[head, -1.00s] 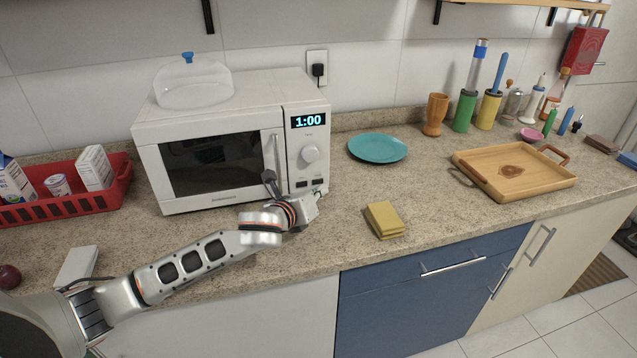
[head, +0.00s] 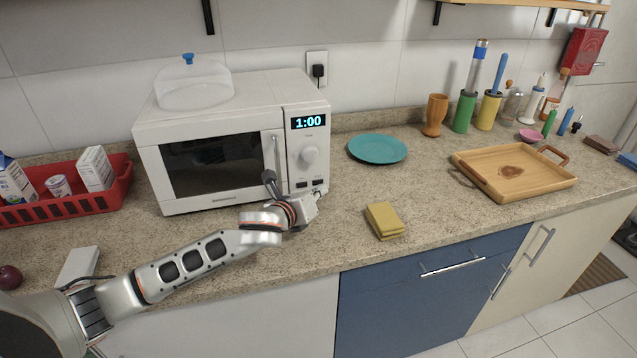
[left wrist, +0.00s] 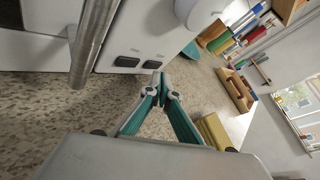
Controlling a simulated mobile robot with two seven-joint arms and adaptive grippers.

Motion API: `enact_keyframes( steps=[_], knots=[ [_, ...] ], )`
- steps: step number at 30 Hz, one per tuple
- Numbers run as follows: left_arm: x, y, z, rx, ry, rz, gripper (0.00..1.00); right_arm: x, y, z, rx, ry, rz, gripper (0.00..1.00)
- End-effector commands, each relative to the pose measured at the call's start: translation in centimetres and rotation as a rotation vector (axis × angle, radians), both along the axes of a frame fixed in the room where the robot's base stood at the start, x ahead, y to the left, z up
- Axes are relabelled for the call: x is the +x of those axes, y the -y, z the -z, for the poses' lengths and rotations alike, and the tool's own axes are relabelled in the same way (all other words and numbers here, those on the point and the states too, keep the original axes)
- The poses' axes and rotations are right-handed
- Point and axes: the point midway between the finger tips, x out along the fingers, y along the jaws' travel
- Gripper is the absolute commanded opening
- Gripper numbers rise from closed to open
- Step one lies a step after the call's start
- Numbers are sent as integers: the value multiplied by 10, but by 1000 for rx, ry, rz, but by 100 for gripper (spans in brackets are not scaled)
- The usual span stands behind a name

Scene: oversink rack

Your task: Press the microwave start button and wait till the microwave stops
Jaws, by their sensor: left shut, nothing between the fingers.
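The white microwave (head: 215,125) stands on the counter with its door shut, and its display (head: 308,122) reads 1:00. Two dark buttons sit low on its control panel, below the round knob (head: 310,155). In the left wrist view they show as one dark button (left wrist: 127,61) and another dark button (left wrist: 152,64). My left gripper (left wrist: 160,88) is shut and empty, its fingertips close to the button on the right in that view. I cannot tell whether they touch it. In the head view, the gripper (head: 321,190) is small and partly hidden beside the panel's lower edge. My right gripper is out of view.
A yellow sponge (head: 384,220) and a teal plate (head: 377,148) lie to the right. A red basket (head: 75,205) stands left. A clear dome (head: 193,85) sits on the microwave.

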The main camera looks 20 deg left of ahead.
Motion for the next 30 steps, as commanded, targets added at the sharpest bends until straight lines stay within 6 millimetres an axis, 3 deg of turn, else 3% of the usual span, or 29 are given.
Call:
enact_keyframes(
  steps=[30],
  knots=[
    [7,-5,-1,0,1,0,0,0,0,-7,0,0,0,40]
  ],
)
